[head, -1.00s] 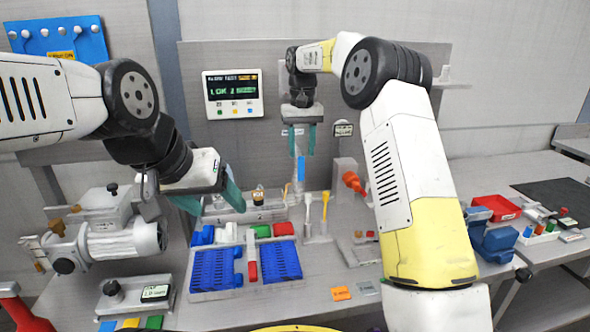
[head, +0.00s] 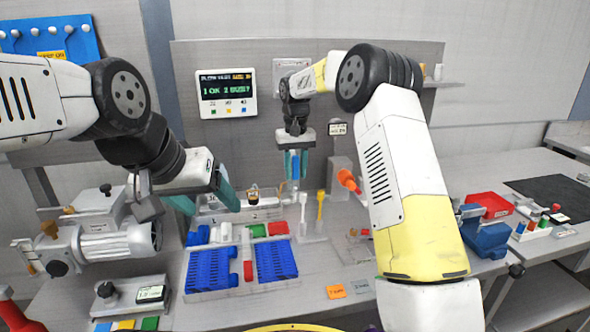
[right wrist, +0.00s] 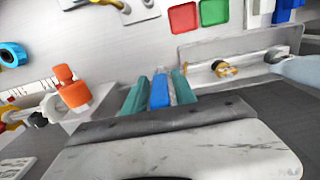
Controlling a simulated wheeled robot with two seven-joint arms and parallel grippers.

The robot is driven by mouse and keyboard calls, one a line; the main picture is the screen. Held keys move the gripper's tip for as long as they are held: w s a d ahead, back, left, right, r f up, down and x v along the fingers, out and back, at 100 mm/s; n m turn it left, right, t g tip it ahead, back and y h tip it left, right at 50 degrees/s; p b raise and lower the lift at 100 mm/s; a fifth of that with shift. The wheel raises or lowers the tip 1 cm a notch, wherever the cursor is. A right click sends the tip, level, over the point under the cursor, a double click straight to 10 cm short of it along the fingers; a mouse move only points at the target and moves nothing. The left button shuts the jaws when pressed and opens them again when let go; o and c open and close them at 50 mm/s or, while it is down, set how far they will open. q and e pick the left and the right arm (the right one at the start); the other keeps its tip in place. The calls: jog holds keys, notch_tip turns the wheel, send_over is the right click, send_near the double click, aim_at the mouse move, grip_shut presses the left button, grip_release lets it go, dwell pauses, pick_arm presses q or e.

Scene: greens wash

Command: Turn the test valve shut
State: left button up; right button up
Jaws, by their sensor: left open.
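A slim upright blue handle (head: 295,166) stands at the back of the bench below the wall display. My right gripper (head: 295,170) points down with its two teal fingers around this handle. In the right wrist view the handle (right wrist: 160,92) sits between the fingers (right wrist: 160,88), close to both. Its lower end is hidden. An orange knob (head: 348,181) on a grey stand is right of the gripper; it also shows in the right wrist view (right wrist: 74,92). No label shows which is the test valve. My left gripper (head: 208,202) is open and empty above the bench.
The wall display (head: 226,94) shows green text. Blue racks (head: 212,271) in a tray stand in front, with white and yellow upright tools (head: 320,208) beside them. A red bin (head: 490,204) and a blue vise (head: 484,236) are to the right. A silver machine (head: 110,243) is at left.

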grip_shut()
jog(key=shift+r, duration=0.1)
dwell(1.1)
